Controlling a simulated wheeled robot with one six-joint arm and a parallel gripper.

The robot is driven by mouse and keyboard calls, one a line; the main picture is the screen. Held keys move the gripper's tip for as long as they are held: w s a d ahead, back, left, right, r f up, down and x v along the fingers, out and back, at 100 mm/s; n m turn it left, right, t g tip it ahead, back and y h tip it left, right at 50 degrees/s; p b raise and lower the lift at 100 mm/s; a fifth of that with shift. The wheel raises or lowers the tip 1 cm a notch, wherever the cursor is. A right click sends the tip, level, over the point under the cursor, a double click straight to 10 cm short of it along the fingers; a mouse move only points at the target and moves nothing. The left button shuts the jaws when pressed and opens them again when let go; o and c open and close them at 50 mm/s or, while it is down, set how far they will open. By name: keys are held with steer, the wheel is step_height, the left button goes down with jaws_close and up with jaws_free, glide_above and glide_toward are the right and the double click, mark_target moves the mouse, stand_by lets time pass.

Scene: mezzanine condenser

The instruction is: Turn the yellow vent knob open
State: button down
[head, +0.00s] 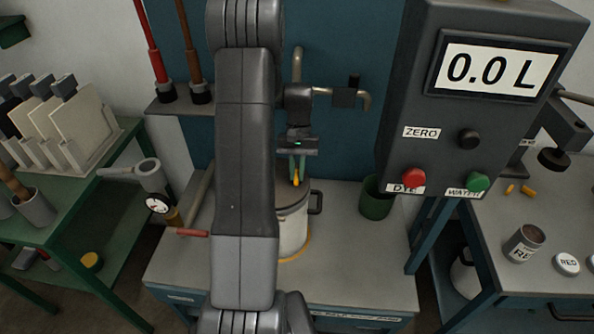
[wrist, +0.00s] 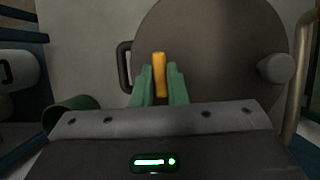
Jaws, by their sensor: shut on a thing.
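The yellow vent knob (wrist: 159,74) is a narrow upright bar in the wrist view, on top of the round brown lid (wrist: 208,50) of a pot. My gripper (wrist: 159,88) is shut on the knob, with a green finger on each side of it. In the head view my gripper (head: 297,172) reaches down over the pale pot (head: 291,228), and a bit of the knob (head: 296,181) shows between the fingers. My arm hides the left part of the pot. I cannot tell how far the knob is turned.
A grey control box (head: 474,110) reading 0.0 L stands at the right, with a red button (head: 412,177) and a green button (head: 478,181). A green cup (head: 376,197) stands right of the pot. A red-handled tool (head: 192,233) lies at the left.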

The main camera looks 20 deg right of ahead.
steer(key=c, duration=1.4)
jaws_free()
steer(key=shift+c, duration=0.2)
steer(key=v, duration=1.3)
steer(key=shift+w+r+b, duration=0.2)
steer(key=shift+r+b, duration=0.15)
steer(key=shift+b, duration=0.1)
steer(key=shift+d, duration=0.1)
steer(key=p+x, duration=0.1)
steer(key=x, duration=1.3)
steer(key=shift+r, duration=0.1)
